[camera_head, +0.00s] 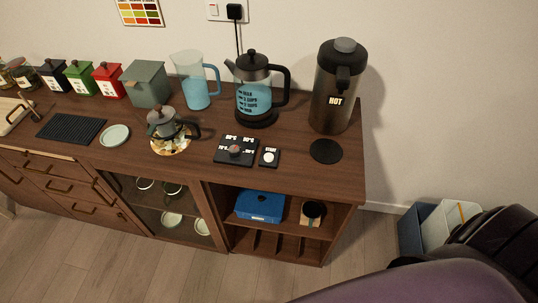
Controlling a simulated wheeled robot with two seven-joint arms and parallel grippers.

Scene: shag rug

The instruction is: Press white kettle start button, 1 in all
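A glass kettle (253,92) with a black handle, black lid and blue liquid stands upright on a black base at the back of the wooden cabinet top. In front of it is a small black plate (270,164) with a START label and a round white button (269,157). Left of that plate, almost touching it, lies a larger black panel (222,157) with a round dial (235,150) and white markings around it. Nothing covers the white button. I cannot tell whether it is pressed. Neither of my grippers is in view.
A tall dark HOT dispenser (338,88) stands right of the kettle, with a round black mat (326,151) before it. The cabinet's front edge is clear near the button.

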